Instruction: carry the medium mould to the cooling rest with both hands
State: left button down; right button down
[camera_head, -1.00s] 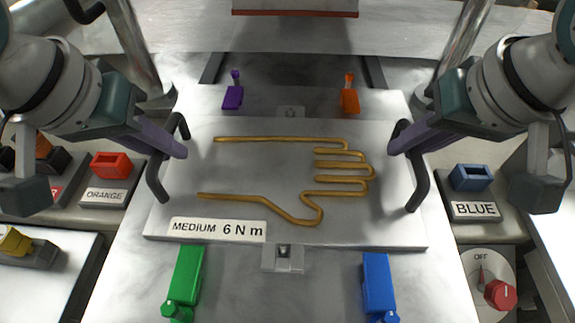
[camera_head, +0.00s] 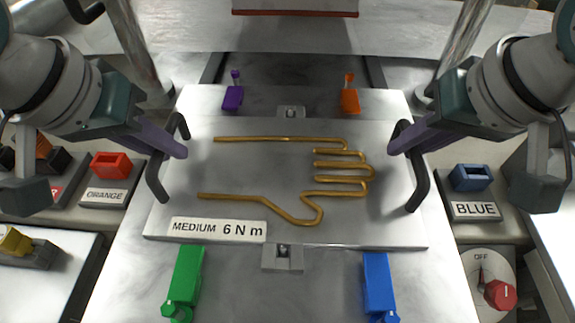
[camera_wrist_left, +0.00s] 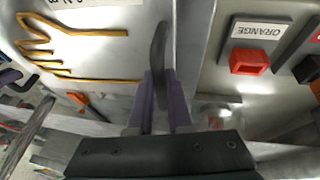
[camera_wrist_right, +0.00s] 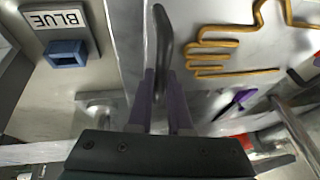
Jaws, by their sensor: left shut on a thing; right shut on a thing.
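The medium mould (camera_head: 260,180) is a flat silver plate with a brass hand outline and a label reading "MEDIUM 6 N m". It lies level in the middle of the head view, with a dark handle on each side. My left gripper (camera_head: 180,150) is shut on the left handle (camera_head: 155,178); that handle also shows between the fingers in the left wrist view (camera_wrist_left: 158,55). My right gripper (camera_head: 395,148) is shut on the right handle (camera_head: 418,180), seen also in the right wrist view (camera_wrist_right: 162,45). I cannot make out which thing is the cooling rest.
Purple (camera_head: 232,97) and orange (camera_head: 350,99) clamps stand behind the mould, green (camera_head: 186,280) and blue (camera_head: 377,285) ones in front. A red-edged block (camera_head: 295,13) is at the back.

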pick_arm(q)
jog(key=shift+r, duration=0.2)
pick_arm(e)
jog(key=shift+r, duration=0.2)
